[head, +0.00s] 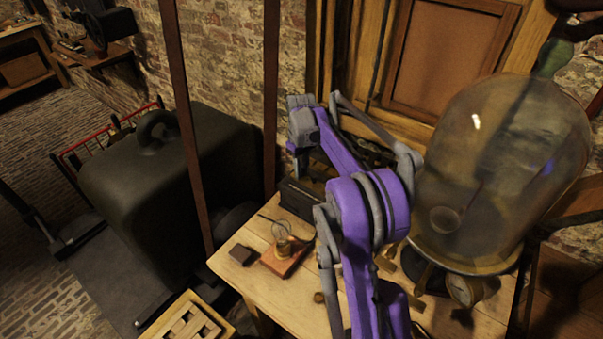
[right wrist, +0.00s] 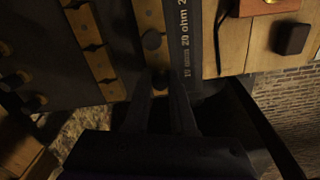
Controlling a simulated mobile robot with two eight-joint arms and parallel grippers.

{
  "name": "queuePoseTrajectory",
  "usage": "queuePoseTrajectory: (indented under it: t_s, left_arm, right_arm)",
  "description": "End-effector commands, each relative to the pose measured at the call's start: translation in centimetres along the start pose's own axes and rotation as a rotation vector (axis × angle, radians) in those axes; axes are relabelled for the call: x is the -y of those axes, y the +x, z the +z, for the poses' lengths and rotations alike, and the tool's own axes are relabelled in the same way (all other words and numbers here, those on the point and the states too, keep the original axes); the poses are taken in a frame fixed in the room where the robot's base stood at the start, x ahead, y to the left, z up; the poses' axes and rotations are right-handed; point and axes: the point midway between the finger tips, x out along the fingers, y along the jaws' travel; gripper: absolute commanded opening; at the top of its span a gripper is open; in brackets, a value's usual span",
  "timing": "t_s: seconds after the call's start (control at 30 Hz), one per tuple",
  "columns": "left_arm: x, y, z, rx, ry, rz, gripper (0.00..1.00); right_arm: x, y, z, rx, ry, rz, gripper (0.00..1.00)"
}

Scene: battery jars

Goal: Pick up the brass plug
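A dark resistance box with brass blocks (right wrist: 98,62) and a strip marked "20 ohm" (right wrist: 184,50) fills the upper right wrist view. In the head view the box (head: 298,199) is partly behind my purple right arm. My left gripper is not in view.
The wooden table (head: 262,289) holds a wooden base (head: 285,262) with a brass fitting, a small dark block (head: 241,255) and a large glass bell jar (head: 500,165) at right. A big dark weight (head: 145,190) stands left. The table front is mostly clear.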

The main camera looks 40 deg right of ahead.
Motion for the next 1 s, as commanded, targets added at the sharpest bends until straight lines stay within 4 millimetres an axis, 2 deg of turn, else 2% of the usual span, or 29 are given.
queuePoseTrajectory:
  t_s: [0.03, 0.1, 0.57, 0.67, 1.0]
  left_arm:
    - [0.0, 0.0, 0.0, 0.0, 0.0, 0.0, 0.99]
    - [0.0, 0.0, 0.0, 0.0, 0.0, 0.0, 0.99]
    - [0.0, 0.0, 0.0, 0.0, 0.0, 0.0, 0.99]
    - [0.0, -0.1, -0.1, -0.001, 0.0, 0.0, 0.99]
    - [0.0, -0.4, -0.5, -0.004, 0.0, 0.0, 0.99]
  right_arm:
    - [0.0, 0.0, 0.0, 0.0, 0.0, 0.0, 0.12]
    - [0.0, 0.0, 0.0, 0.0, 0.0, 0.0, 0.0]
    - [0.0, -0.5, 0.0, 0.0, 0.0, 0.0, 0.0]
    - [0.0, -1.9, 0.0, 0.0, 0.0, 0.0, 0.0]
    - [0.0, -8.5, 0.0, 0.0, -0.001, 0.0, 0.0]
